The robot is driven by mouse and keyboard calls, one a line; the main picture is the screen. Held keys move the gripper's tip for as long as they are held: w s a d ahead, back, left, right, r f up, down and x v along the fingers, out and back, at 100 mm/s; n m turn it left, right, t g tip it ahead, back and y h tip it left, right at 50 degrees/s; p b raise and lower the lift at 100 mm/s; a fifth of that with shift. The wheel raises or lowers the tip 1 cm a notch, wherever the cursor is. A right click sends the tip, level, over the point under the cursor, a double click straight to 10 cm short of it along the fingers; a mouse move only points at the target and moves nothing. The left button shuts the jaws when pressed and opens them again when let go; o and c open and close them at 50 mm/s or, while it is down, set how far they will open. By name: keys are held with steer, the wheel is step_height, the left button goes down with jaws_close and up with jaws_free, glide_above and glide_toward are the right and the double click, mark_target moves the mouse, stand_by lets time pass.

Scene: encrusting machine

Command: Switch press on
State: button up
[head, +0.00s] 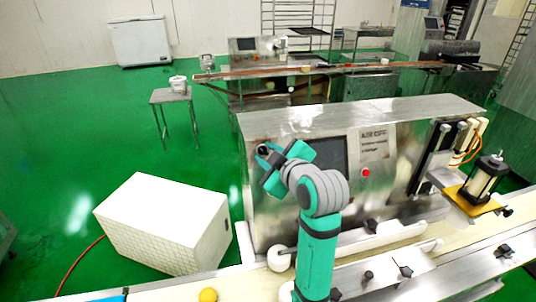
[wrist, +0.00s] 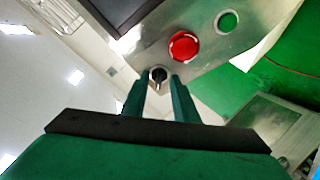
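A small black knob switch (wrist: 157,74) with a light rim sits on a metal control panel (wrist: 210,58) in the wrist view. A red mushroom button (wrist: 184,46) and a green button (wrist: 228,21) are on the same panel, farther right. My gripper (wrist: 158,84) points at the black knob. Its two green fingers stand apart, and the knob shows between their tips. I cannot tell whether they touch it. In the head view my gripper (head: 265,168) is at the left end of the steel machine (head: 270,215); the knob cannot be made out there.
A dark screen (head: 333,152) and a red button (head: 366,172) are on the machine's front. A conveyor (head: 445,262) runs along its near side. A white box (head: 165,222) stands on the green floor at left.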

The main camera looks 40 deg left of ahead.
jaws_close()
steer(key=shift+w+d+f+m, duration=0.1)
steer(key=shift+w+m, duration=0.05)
steer(key=shift+m, duration=0.15)
steer(key=m, duration=0.2)
steer(key=m+t, duration=0.1)
steer(key=m, duration=0.1)
steer(key=shift+s+f, duration=0.1)
steer(key=shift+s, duration=0.1)
steer(key=m+t, duration=0.1)
steer(key=m, duration=0.3)
steer(key=shift+s+h, duration=0.15)
steer(key=shift+h, duration=0.25)
steer(key=m, duration=0.2)
steer(key=m+h, duration=0.1)
steer(key=m, duration=0.1)
steer(key=m+t, duration=0.1)
steer(key=m, duration=0.2)
steer(key=shift+s+a, duration=0.2)
steer(key=shift+a, duration=0.15)
steer(key=m+h, duration=0.1)
steer(key=m, duration=0.3)
steer(key=shift+a, duration=0.1)
steer(key=shift+m+t, duration=0.3)
steer(key=shift+m, duration=0.3)
